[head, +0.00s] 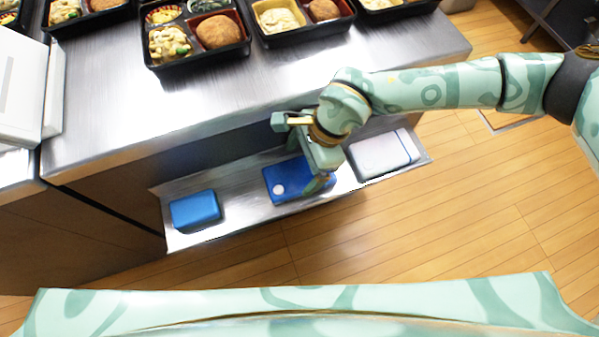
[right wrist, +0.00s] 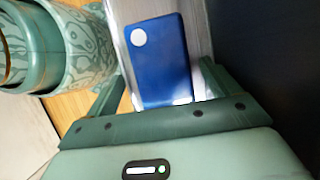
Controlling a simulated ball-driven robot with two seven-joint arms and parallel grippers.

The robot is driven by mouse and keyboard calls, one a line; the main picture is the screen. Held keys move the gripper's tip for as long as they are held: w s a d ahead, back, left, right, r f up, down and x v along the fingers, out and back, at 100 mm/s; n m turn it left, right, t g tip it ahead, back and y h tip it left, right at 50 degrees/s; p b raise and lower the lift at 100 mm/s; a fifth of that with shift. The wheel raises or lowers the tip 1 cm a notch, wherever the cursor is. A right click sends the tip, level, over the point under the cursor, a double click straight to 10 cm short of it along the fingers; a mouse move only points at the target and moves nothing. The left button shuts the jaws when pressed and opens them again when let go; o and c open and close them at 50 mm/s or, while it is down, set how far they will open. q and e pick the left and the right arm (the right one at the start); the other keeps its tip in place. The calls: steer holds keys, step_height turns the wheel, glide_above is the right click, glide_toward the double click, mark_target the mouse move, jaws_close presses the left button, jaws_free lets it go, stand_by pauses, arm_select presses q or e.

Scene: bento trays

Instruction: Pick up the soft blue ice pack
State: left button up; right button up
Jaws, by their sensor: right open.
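A dark blue flat pack with a white round spot (head: 283,186) lies on the low metal shelf, in the middle. It also shows in the right wrist view (right wrist: 162,68), between my finger tips. A brighter blue block (head: 195,210) lies on the shelf's left part. I cannot tell from looks which of the two is soft. My right gripper (head: 316,180) is open above the dark blue pack and covers its right part in the head view. I cannot tell whether the fingers touch it. My left gripper is not in view.
A pale grey-lilac pack (head: 382,154) lies at the right end of the narrow shelf (head: 240,219). The steel counter (head: 210,98) overhangs behind it, with black bento trays (head: 201,64) along the far side. A white box (head: 20,85) stands at left. Wooden floor lies in front.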

mark_target(294, 175)
steer(key=b+x, duration=0.1)
steer(key=x, duration=0.3)
steer(key=shift+f+b, duration=0.3)
steer(key=shift+b, duration=0.1)
steer(key=shift+a+f, duration=0.1)
steer(key=shift+c, duration=0.3)
steer(key=c, duration=0.9)
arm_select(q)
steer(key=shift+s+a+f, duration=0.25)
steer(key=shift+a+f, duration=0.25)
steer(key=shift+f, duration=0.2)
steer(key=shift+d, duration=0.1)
